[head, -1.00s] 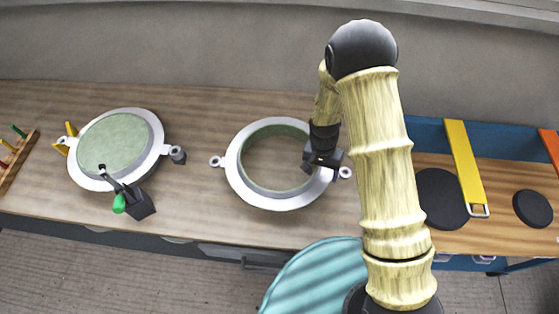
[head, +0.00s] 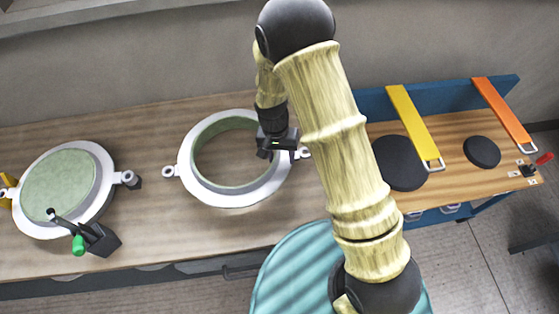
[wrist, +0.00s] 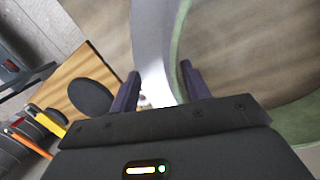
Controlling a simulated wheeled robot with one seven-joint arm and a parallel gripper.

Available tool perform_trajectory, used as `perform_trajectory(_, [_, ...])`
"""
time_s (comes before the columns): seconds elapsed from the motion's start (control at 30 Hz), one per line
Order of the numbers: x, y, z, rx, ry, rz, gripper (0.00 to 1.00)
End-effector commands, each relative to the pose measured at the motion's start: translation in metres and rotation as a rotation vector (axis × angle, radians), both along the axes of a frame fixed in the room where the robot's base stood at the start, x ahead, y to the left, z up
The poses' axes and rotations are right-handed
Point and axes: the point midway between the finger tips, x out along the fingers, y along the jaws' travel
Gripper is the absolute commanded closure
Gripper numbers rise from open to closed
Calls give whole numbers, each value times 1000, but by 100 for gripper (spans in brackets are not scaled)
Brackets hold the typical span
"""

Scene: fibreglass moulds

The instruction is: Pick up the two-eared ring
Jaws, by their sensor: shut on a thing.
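The two-eared ring (head: 203,188) is a white flange with a pale green inner wall and a small round ear on its left and right sides. In the head view it is over the middle of the wooden bench, and I cannot tell whether it touches the bench top. My gripper (head: 267,155) is shut on its right side, close to the right ear. In the wrist view my gripper (wrist: 160,75) has a finger on either side of the ring's wall (wrist: 153,40). The arm hides part of the ring's right rim.
A green-faced round mould (head: 60,185) with a white rim and a green-handled clamp (head: 92,240) stands left. Black discs (head: 400,165), a yellow strap (head: 412,120) and an orange strap (head: 503,115) are right. A teal ribbed round top (head: 295,275) is in front. Bench shows between mould and ring.

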Motion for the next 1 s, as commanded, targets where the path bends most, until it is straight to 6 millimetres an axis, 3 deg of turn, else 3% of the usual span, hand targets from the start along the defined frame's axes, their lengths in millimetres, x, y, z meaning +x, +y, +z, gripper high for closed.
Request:
perform_trajectory(0.2, [1, 1, 36, 4, -5, 0, 99])
perform_trajectory(0.4, [1, 1, 57, 3, -3, 1, 99])
perform_trajectory(1.0, [0, 1, 61, 2, -1, 1, 99])
